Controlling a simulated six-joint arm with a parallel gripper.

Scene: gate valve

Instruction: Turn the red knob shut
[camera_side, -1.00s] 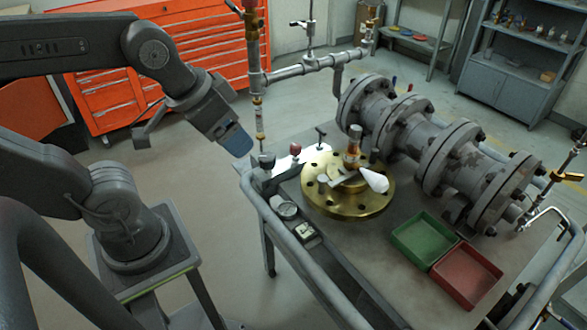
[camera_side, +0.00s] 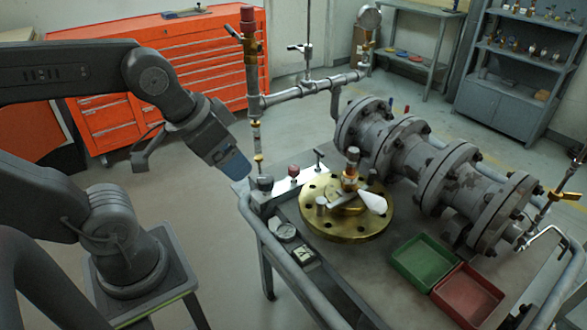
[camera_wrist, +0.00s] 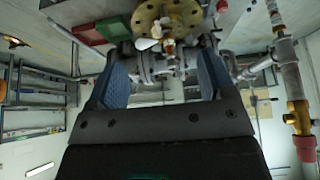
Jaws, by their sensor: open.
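A small dark red knob (camera_side: 293,171) stands on a pale metal block (camera_side: 283,184) at the back left corner of the workbench, in the side view. A black knob (camera_side: 265,183) is left of it and a T-handle (camera_side: 318,156) right of it. My gripper (camera_side: 237,164) hangs left of the block, apart from the red knob, with its blue fingers pointing down and right. In the wrist view my gripper's (camera_wrist: 162,80) two blue fingers are spread with nothing held between them. How far the red knob is turned cannot be told.
A brass flange (camera_side: 345,222) with a fitting and a white cone lies on the bench. Green (camera_side: 427,262) and red (camera_side: 468,292) trays sit at the front right. A grey flanged pipe (camera_side: 430,165) runs behind. A vertical pipe (camera_side: 253,90) with a red top rises near my gripper.

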